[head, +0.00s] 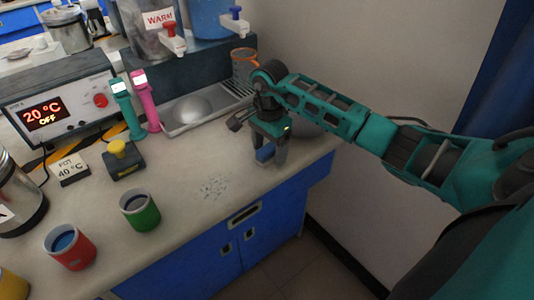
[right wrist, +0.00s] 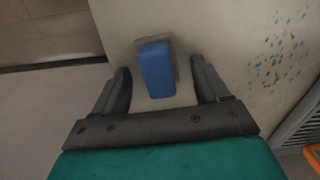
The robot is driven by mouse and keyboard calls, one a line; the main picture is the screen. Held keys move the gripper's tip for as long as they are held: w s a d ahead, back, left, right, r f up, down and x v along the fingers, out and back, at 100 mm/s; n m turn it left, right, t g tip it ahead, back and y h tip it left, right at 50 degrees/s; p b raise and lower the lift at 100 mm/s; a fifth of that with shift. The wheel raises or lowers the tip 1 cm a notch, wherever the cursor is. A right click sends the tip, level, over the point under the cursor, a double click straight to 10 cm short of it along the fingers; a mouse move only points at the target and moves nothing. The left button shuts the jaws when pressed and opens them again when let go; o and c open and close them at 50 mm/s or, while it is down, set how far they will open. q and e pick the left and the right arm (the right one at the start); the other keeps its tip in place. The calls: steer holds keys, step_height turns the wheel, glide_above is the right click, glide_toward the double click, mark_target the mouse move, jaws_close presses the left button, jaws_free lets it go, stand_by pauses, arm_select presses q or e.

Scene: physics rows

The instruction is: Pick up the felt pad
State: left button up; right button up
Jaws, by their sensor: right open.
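The felt pad appears to be a small blue block with a grey edge; in the right wrist view the felt pad (right wrist: 158,68) lies on the counter between the fingers. In the head view its blue part (head: 265,153) shows below my right gripper (head: 271,160), partly hidden by the fingers. In the right wrist view the right gripper (right wrist: 162,78) is open, one finger on each side of the pad, with a gap on both sides. My left gripper is in neither view.
A grey bowl (head: 305,122) stands behind the right gripper. A drip tray (head: 205,108) and an orange-rimmed cup (head: 243,68) are behind to the left. Blue specks (head: 213,188) mark clear counter at left. Green (head: 141,212) and red (head: 70,247) mugs stand farther left.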

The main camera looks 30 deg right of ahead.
mark_target(269, 147)
steer(key=c, duration=1.1)
steer(key=shift+r, duration=0.1)
steer(key=shift+c, duration=0.2)
step_height(269, 147, up, 20)
steer(key=p, duration=0.2)
